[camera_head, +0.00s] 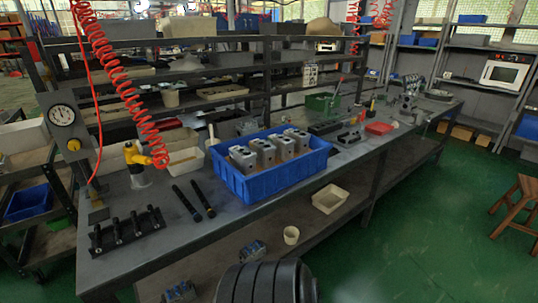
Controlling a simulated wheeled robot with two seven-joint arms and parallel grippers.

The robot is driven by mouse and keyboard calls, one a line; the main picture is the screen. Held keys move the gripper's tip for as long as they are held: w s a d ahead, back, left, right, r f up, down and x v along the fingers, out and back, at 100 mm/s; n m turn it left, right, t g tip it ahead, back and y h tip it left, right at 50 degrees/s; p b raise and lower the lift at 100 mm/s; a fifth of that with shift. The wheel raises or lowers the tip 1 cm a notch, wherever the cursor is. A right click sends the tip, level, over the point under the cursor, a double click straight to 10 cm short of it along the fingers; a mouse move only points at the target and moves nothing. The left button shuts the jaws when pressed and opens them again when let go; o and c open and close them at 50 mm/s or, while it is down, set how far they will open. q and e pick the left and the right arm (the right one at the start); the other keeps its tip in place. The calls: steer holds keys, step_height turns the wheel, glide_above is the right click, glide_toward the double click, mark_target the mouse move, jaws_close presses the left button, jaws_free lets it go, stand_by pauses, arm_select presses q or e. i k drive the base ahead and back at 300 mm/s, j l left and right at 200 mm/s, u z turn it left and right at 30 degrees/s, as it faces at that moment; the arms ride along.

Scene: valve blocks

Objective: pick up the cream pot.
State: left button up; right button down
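The cream pot (291,235) is a small, round, open-topped cup. It stands upright on the lower shelf (310,233) of the workbench, near the bottom middle of the head view. It looks empty, though its inside is small in the picture. Neither of my grippers is in view, so nothing is seen touching the pot.
A cream tray (330,198) lies right of and behind the pot. Blue valve blocks (253,250) sit left of it on the shelf. The bench top (160,200) overhangs and carries a blue crate (274,180) of metal blocks.

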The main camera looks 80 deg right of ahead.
mark_target(291, 233)
steer(key=z, duration=2.95)
steer(key=i+l+z, duration=0.1)
steer(key=i+z, duration=0.2)
steer(key=i, duration=0.8)
